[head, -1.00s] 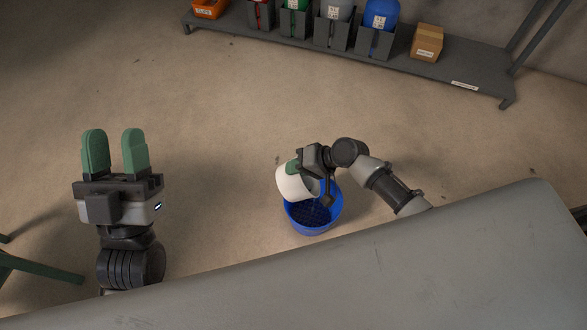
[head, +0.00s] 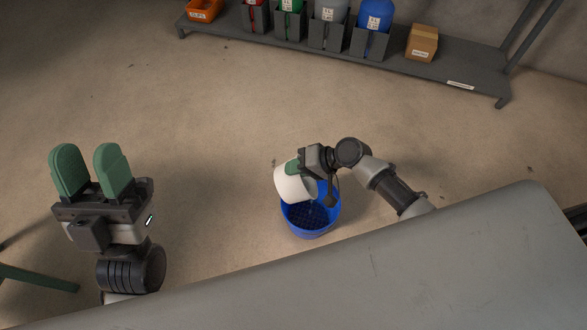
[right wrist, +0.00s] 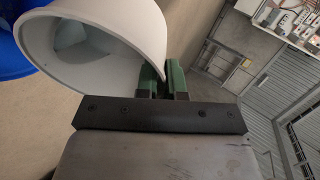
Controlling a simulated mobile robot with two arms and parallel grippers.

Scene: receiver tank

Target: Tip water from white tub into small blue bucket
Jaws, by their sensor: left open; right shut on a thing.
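The white tub (head: 292,184) is tilted over the small blue bucket (head: 309,228), which stands on the floor. My right gripper (head: 294,168) is shut on the tub's wall and holds it above the bucket's rim. In the right wrist view the tub (right wrist: 150,25) lies on its side, mouth toward the left, and its visible inside looks pale. Part of the blue bucket (right wrist: 12,50) shows at the left edge. Thin pale streaks seem to show in the bucket's dark inside; I cannot tell the water level. My left gripper (head: 92,172) is open and empty, far left of the bucket.
A low grey shelf (head: 455,84) at the back holds an orange bin (head: 204,9), several bottles in grey holders, and a cardboard box (head: 422,42). A large grey surface (head: 400,270) crosses the front. The floor between my left gripper and the bucket is clear.

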